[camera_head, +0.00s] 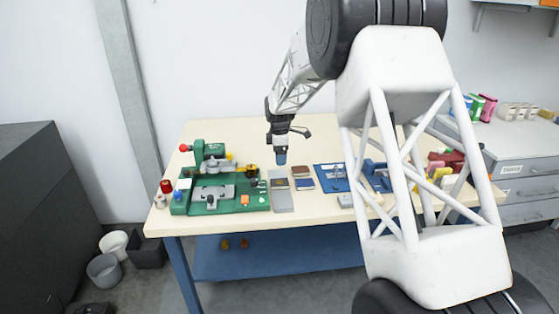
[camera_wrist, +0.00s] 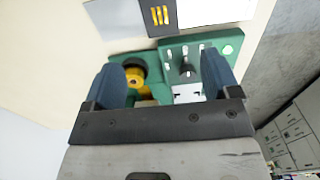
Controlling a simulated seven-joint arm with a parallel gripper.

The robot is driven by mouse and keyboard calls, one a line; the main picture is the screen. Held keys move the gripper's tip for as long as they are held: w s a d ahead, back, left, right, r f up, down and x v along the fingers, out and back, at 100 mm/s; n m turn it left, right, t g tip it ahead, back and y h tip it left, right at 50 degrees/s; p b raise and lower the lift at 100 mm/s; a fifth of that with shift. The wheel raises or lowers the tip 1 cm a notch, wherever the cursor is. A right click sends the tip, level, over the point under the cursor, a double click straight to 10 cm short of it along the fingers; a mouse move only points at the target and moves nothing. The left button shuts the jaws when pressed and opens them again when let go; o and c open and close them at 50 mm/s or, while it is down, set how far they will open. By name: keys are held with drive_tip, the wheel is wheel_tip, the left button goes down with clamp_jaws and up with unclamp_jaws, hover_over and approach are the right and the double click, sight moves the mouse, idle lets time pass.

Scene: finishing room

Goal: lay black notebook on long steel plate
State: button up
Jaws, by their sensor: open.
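The long steel plate (camera_head: 283,203) is a flat grey strip on the table, just right of the green fixture. A small dark rectangle with yellow marks (camera_head: 279,183) lies across its middle; it looks like the black notebook, but is too small to be sure. In the wrist view the dark piece with yellow bars (camera_wrist: 158,14) shows at the top edge, with grey plate (camera_wrist: 115,18) beside it. My gripper (camera_head: 281,158) hangs above the table near the plate's far end, pointing down. In the wrist view its blue fingers (camera_wrist: 165,78) are apart, with nothing held between them.
The green fixture (camera_head: 220,205) with clamps and knobs stands left of the plate. Brown (camera_head: 301,171) and blue (camera_head: 304,184) flat pieces lie right of it, then a blue board (camera_head: 331,178). My arm hides part of the table's right side. The back of the table is clear.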

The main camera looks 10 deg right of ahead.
drive_tip(key=shift+s+r, duration=0.1)
drive_tip(key=shift+r, duration=0.1)
idle(0.6)
drive_tip(key=s+d+r+m, duration=0.25)
drive_tip(key=s+r, duration=0.35)
drive_tip(key=s, duration=0.3)
drive_tip(key=s+d+r+m+t, duration=0.1)
drive_tip(key=s+r+m, duration=0.35)
drive_tip(key=s, duration=0.55)
drive_tip(key=s+d+r+m, duration=0.1)
drive_tip(key=s+r+m, duration=0.1)
drive_tip(key=s+r, duration=0.55)
drive_tip(key=s+d+f+m, duration=0.1)
drive_tip(key=s+m, duration=0.3)
drive_tip(key=s, duration=1.2)
drive_tip(key=s+d+f+m+t, duration=0.1)
drive_tip(key=s+m, duration=0.4)
drive_tip(key=s, duration=1)
drive_tip(key=shift+s+d+f+t, duration=0.2)
drive_tip(key=shift+s+f+t, duration=0.15)
drive_tip(key=shift+f, duration=0.5)
